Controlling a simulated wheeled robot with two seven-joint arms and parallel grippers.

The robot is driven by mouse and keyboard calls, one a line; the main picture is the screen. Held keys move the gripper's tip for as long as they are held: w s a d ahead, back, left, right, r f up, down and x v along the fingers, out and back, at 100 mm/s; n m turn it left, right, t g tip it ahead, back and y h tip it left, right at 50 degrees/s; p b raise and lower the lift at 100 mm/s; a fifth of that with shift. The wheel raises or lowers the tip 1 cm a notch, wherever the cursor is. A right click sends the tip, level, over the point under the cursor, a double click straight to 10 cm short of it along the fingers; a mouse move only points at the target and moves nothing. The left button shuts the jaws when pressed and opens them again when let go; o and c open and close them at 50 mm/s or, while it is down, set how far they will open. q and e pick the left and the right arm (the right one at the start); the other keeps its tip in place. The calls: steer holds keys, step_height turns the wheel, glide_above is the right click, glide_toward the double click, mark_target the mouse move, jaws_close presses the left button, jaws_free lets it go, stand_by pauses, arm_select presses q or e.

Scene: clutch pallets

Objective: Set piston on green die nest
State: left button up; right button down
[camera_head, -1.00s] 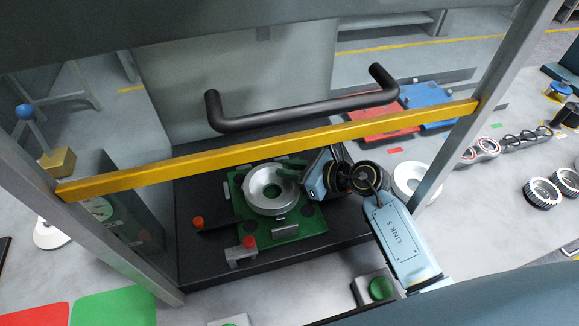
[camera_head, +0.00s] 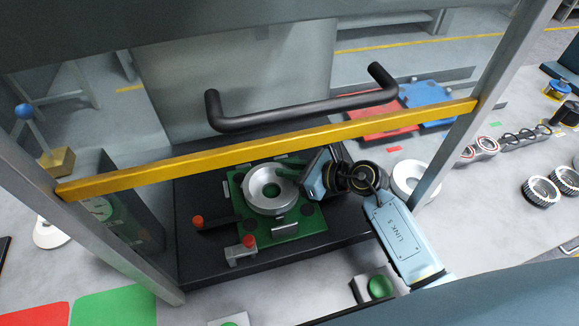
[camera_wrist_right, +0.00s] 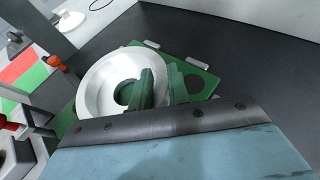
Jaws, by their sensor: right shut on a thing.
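The piston (camera_head: 254,188) is a silver ring-shaped part with a hole in its middle. It is at the green die nest (camera_head: 312,222), over the plate's middle, and looks about level. Whether it is fully seated I cannot tell. My right gripper (camera_head: 290,175) reaches in from the right and is shut on the piston's wall. In the right wrist view, one green finger is inside the ring and the other outside, with the piston (camera_wrist_right: 96,85) partly hidden behind them. The nest's plate (camera_wrist_right: 205,84) shows beside it. My left gripper is not in view.
The nest lies on a black press bed (camera_head: 340,238). A yellow bar (camera_head: 270,150) and a black handle (camera_head: 305,110) cross in front, between grey posts. Red-tipped clamps (camera_head: 248,243) stand at the nest's left and near side. A green button (camera_head: 380,287) is near the front.

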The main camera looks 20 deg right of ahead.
stand_by(0.3)
steer(key=c, duration=1.3)
jaws_free()
steer(key=shift+o, duration=0.2)
steer(key=shift+f, duration=0.15)
step_height(320, 180, up, 9)
steer(key=p, duration=0.8)
steer(key=shift+p, duration=0.4)
steer(key=shift+s, duration=0.1)
